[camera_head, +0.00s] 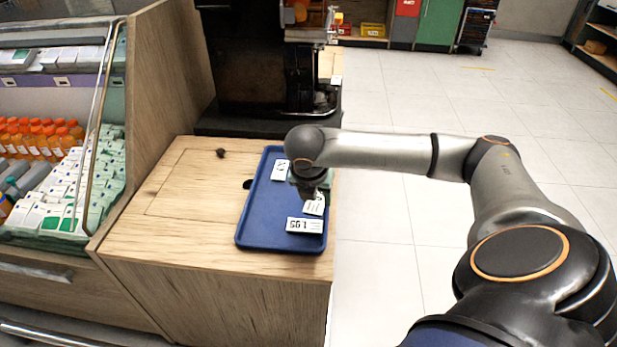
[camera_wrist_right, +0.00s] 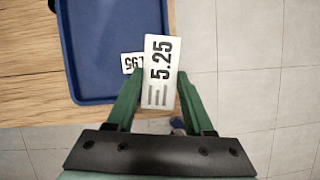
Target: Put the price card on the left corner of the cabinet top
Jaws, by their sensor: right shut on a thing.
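My right gripper (camera_head: 311,190) is over the right side of the blue tray (camera_head: 262,240) on the wooden cabinet top (camera_head: 190,225). It is shut on a white price card (camera_head: 314,205), which reads 5.25 in the right wrist view (camera_wrist_right: 161,68) between the green fingers (camera_wrist_right: 157,95). A second price card (camera_head: 304,225) lies at the tray's front right, and a third card (camera_head: 280,170) lies toward its back. Part of a card (camera_wrist_right: 131,62) shows behind the held one in the wrist view. The cabinet top's left part is bare. My left gripper is not in view.
A chilled display case (camera_head: 60,150) with bottles and cartons stands at left behind a wooden side panel (camera_head: 160,90). A black machine (camera_head: 260,70) stands behind the tray. A small dark object (camera_head: 221,153) lies on the wood. Open tiled floor (camera_head: 400,230) is at right.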

